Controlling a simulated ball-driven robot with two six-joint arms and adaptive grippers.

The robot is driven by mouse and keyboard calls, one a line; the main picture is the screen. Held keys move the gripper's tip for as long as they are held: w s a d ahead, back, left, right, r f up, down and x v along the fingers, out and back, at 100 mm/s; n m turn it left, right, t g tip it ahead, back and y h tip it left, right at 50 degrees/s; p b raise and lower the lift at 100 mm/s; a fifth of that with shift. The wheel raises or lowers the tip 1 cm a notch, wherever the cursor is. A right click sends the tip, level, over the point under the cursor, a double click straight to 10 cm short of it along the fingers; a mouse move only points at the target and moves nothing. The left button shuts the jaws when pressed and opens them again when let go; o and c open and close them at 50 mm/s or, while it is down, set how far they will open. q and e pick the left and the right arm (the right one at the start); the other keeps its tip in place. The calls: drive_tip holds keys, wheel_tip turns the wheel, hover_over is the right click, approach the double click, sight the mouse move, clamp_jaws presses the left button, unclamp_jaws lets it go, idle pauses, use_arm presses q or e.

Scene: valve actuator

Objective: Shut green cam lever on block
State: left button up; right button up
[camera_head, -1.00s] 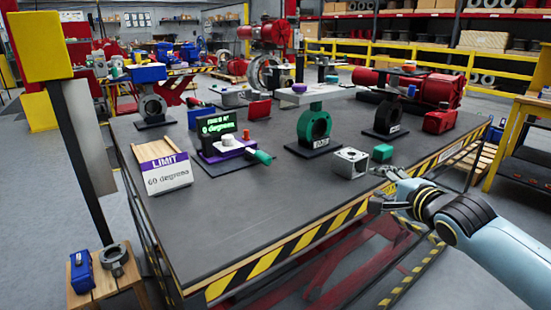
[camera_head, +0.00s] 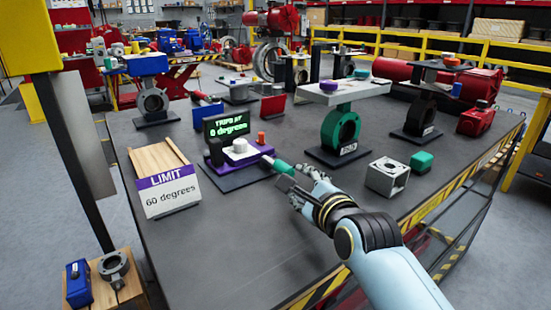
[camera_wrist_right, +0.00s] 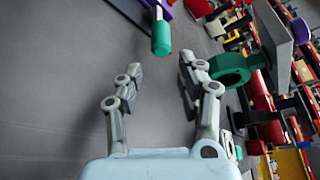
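The green cam lever (camera_head: 282,167) sticks out to the right and toward me from a low purple block (camera_head: 240,153) on the table. Its green grip also shows in the right wrist view (camera_wrist_right: 161,38), just beyond my fingertips and roughly in line with the gap between them. My right gripper (camera_head: 301,184) is over the table just right of the lever's end. In the wrist view the right gripper (camera_wrist_right: 160,68) is open and empty, its fingers apart. I see no contact with the lever. My left gripper is out of view.
A display reading 0 degrees (camera_head: 226,124) stands behind the block. A LIMIT 60 degrees sign (camera_head: 167,190) is at left. A green valve (camera_head: 341,128), grey cube (camera_head: 387,176) and small green block (camera_head: 421,162) stand at right. The near tabletop (camera_head: 225,245) is clear.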

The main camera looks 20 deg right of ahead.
sight(283, 169)
drive_tip(key=shift+b+x, duration=0.35)
drive_tip(key=shift+x, duration=0.55)
drive_tip(key=b+x, duration=0.5)
drive_tip(key=shift+w+a+f, duration=0.1)
drive_tip(key=shift+f, duration=0.15)
drive_tip(key=b+x, duration=0.3)
drive_tip(key=shift+w+r, duration=0.1)
drive_tip(key=shift+w, duration=0.1)
drive_tip(key=shift+w+b, duration=0.4)
drive_tip(key=shift+w, duration=0.2)
drive_tip(key=shift+r, duration=0.1)
drive_tip(key=shift+c, duration=0.3)
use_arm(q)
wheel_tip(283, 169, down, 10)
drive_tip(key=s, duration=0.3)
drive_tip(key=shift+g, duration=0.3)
use_arm(e)
clamp_jaws()
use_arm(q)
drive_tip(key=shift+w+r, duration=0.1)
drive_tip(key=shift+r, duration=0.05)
